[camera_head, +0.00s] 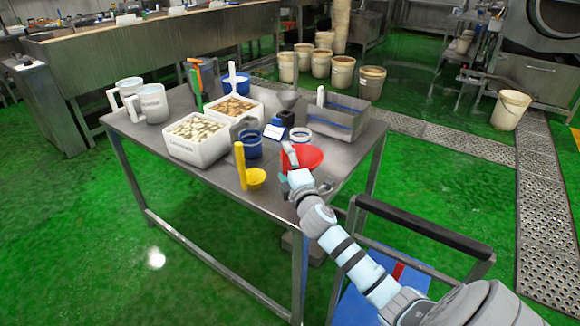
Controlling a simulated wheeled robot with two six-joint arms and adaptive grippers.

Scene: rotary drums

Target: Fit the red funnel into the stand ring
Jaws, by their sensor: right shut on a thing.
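The red funnel (308,157) is at the right front part of the steel table, its wide mouth facing up. My right gripper (288,166) is at its left side and shut on it. The funnel's lower part is hidden by the gripper and arm, so I cannot tell whether it touches the table. A white-rimmed ring-like item (301,133) stands just behind the funnel; I cannot tell if it is the stand ring. My left gripper is out of view.
A yellow scoop (257,178) and a blue container (249,147) stand left of the funnel. A cart handle (425,228) is at the right front.

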